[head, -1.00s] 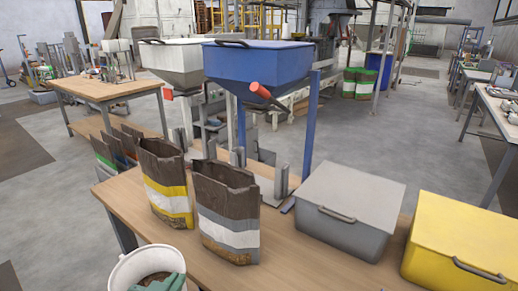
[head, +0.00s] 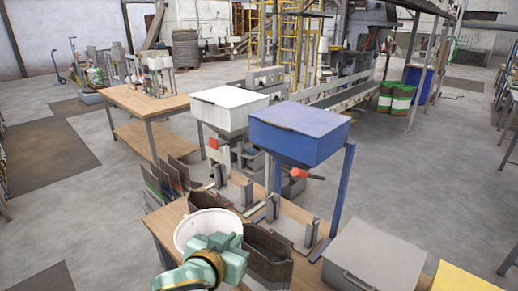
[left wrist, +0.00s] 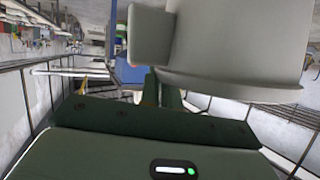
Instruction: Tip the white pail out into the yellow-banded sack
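The white pail (head: 186,231) is in the head view, over the near left end of the workbench. My left gripper (head: 216,250) is at its near side and appears shut on it. Only the pail's pale rim and inner wall show; its contents are hidden. In the left wrist view the pail (left wrist: 235,45) fills the upper right, beyond my green left gripper (left wrist: 165,88). Brown open sack tops (head: 268,262) stand just right of the pail. The yellow band is hidden, and I cannot tell whether the pail is over the yellow-banded sack. My right gripper is out of view.
A blue hopper (head: 298,132) and a white hopper (head: 230,108) stand behind the sacks. A grey lidded bin (head: 375,258) and a yellow bin (head: 458,279) are at the right. Several dark sacks (head: 166,180) stand behind the pail. Another wooden table (head: 140,104) is farther back.

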